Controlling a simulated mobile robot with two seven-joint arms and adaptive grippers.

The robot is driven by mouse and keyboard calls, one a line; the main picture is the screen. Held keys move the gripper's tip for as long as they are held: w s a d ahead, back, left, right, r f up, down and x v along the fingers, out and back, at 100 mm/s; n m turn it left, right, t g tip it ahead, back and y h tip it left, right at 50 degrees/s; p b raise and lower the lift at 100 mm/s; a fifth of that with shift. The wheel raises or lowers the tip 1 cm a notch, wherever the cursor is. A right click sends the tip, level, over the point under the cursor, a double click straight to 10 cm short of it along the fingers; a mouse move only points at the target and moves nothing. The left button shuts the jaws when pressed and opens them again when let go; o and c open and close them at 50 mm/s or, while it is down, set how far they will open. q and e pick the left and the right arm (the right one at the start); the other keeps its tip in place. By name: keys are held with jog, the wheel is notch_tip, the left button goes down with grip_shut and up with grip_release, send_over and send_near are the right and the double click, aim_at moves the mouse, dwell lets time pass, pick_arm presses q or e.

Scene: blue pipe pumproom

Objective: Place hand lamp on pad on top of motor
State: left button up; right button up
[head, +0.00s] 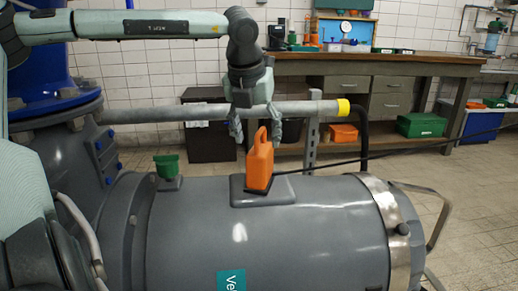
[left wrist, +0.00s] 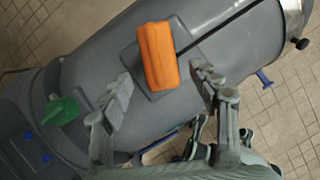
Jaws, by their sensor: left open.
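The orange hand lamp (head: 261,164) stands upright, slightly tilted, on the dark pad (head: 282,187) on top of the grey motor (head: 320,225). A black cable runs from the lamp to the right. My left gripper (head: 252,132) is open above and around the lamp's top in the head view. In the left wrist view the lamp (left wrist: 158,56) lies ahead of and between the spread fingers (left wrist: 165,90), with visible gaps on both sides.
A green part (head: 167,166) sits on the motor left of the pad. A grey pipe with a yellow end (head: 343,106) runs behind. A workbench (head: 380,65) stands at the back, with a green box (head: 421,125) below. Tiled floor is free at right.

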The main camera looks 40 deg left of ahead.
pick_arm(q)
jog(key=shift+v, duration=1.8)
pick_arm(e)
jog(key=shift+w+a+f+g, duration=0.15)
jog(key=shift+w+f+g, duration=0.1)
jog(key=shift+f+g, duration=0.15)
